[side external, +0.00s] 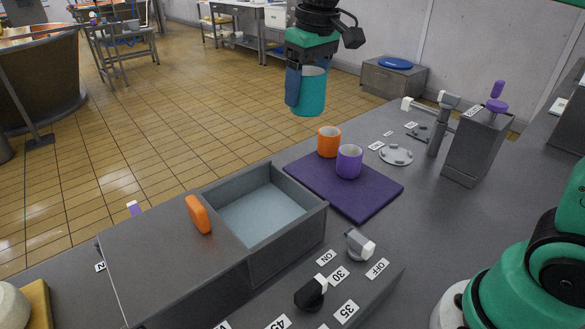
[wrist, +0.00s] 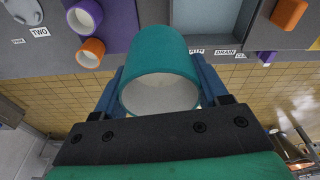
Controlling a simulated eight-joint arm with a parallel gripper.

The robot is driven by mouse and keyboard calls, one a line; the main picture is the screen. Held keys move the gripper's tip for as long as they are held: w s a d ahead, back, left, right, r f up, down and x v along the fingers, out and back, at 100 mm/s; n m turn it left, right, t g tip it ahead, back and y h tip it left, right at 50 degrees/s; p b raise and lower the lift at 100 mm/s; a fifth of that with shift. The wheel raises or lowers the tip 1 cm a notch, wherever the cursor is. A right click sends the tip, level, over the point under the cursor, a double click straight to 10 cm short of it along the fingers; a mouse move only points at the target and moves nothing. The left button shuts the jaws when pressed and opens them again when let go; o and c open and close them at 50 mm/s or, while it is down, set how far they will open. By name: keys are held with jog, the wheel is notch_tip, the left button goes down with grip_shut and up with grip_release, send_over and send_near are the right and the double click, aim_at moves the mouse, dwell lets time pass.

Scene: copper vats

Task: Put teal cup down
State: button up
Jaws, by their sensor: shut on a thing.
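The teal cup (side external: 308,92) is held in my gripper (side external: 302,84), high above the back edge of the counter. In the wrist view the cup (wrist: 160,68) sits between the two blue fingers of my gripper (wrist: 160,92), with its pale open end facing the camera. An orange cup (side external: 328,143) and a purple cup (side external: 348,164) stand upright on a dark purple mat (side external: 375,196), below and to the right of the held cup. Both also show in the wrist view, orange (wrist: 89,54) and purple (wrist: 84,16).
A grey open bin (side external: 268,210) with an orange handle (side external: 198,214) beside it is left of the mat. Knobs (side external: 311,292) with labels are in front. A tap (side external: 438,125) and a grey box (side external: 476,148) stand at the right. The mat's front part is clear.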

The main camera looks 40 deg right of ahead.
jog(key=a+n, duration=0.3)
jog(key=a, duration=0.7)
jog(key=shift+y, duration=0.3)
notch_tip(320, 180, down, 16)
jog(key=shift+s+r, duration=0.15)
jog(key=shift+r, duration=0.05)
jog(key=shift+f, duration=2.25)
jog(key=shift+f, duration=0.15)
jog(key=o, duration=1.3)
